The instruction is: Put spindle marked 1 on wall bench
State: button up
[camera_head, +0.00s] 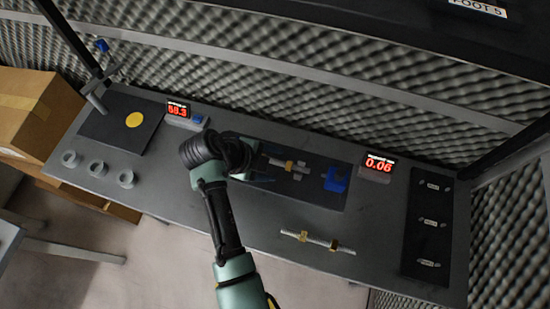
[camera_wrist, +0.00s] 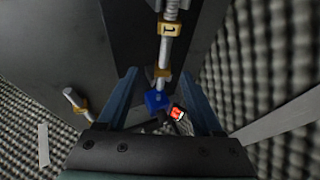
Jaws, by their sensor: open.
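The spindle marked 1 (camera_wrist: 165,52) is a metallic rod with brass-coloured collars, and its 1 shows in the wrist view. In the head view a spindle (camera_head: 290,165), apparently the same one, lies over the dark plate (camera_head: 318,196) on the wall bench (camera_head: 165,185), with its right end towards a blue block (camera_head: 336,179). My gripper (camera_head: 265,174) is at its left, partly hidden by my wrist. In the wrist view my gripper (camera_wrist: 160,74) is open, with the rod running in line between the fingers. I cannot tell whether the fingers straddle it.
A second spindle (camera_head: 318,242) lies near the bench's front edge. A black rack (camera_head: 430,223) with labelled places is at right. Red displays (camera_head: 377,163) (camera_head: 178,109) stand along the back.

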aim_at(286, 165)
jog(key=d+f, duration=0.1)
jog(key=w+d+f+p, duration=0.1)
jog(key=shift+d+f, duration=0.2)
jog(key=shift+d, duration=0.2)
jog(key=shift+w+d+f, duration=0.15)
jog(key=shift+d+f, duration=0.05)
jog(key=shift+f, duration=0.3)
jog(key=shift+c, duration=0.3)
grip_shut()
